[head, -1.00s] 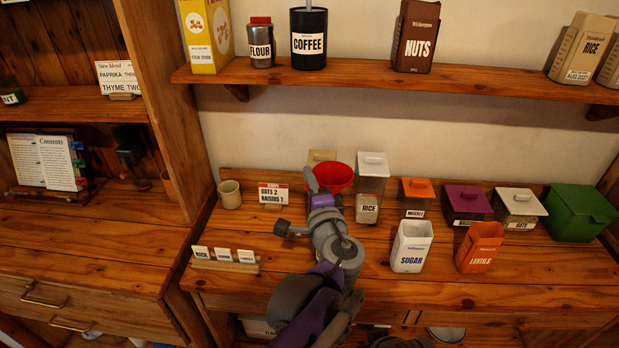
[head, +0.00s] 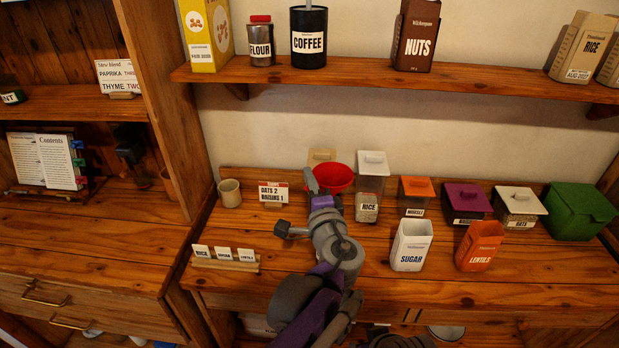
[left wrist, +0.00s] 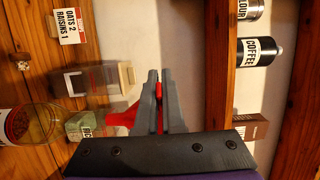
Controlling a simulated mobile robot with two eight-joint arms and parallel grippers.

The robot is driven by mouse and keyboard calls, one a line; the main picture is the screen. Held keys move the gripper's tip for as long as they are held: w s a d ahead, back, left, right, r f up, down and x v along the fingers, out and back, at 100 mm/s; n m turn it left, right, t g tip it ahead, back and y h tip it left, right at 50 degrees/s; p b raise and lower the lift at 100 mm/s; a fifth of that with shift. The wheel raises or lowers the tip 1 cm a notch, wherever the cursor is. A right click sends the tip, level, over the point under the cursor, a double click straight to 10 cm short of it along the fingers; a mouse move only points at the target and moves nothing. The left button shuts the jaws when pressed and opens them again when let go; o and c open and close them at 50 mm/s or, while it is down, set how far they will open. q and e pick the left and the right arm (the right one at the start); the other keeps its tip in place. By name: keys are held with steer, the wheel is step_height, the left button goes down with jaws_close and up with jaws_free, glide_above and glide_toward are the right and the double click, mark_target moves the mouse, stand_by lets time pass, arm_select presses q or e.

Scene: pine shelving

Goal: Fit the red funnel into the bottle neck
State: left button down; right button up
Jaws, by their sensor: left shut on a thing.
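The red funnel (head: 338,177) is at the back of the counter in the head view, at the tip of my left arm. My left gripper (head: 313,186) is shut on it. In the left wrist view, which is turned on its side, my left gripper's fingers (left wrist: 160,98) hold a red part between them, and the funnel (left wrist: 122,119) shows beside them. A clear glass bottle (left wrist: 45,119) with a label stands at the left of that view, below the funnel's height. Its neck lies partly out of clear sight, and a gap shows between bottle and funnel. My right gripper is not seen.
A clear rice jar (head: 371,185) stands close right of the funnel. A tan-lidded container (left wrist: 95,80) is behind. A cup (head: 229,193) and an oats-raisins card (head: 273,193) stand left. The sugar canister (head: 411,246) and lentils canister (head: 480,246) stand right. A wall shelf (head: 450,82) runs above.

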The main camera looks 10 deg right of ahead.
arm_select(q)
steer(key=shift+f+b, duration=0.55)
steer(key=shift+f, duration=1.1)
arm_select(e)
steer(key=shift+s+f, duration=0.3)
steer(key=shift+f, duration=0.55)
arm_select(q)
steer(key=c, duration=1)
jaws_free()
steer(key=shift+o, duration=0.2)
steer(key=s, duration=1)
steer(key=shift+s+d+b, duration=0.15)
steer(key=shift+s+b, duration=0.25)
steer(key=shift+b, duration=0.05)
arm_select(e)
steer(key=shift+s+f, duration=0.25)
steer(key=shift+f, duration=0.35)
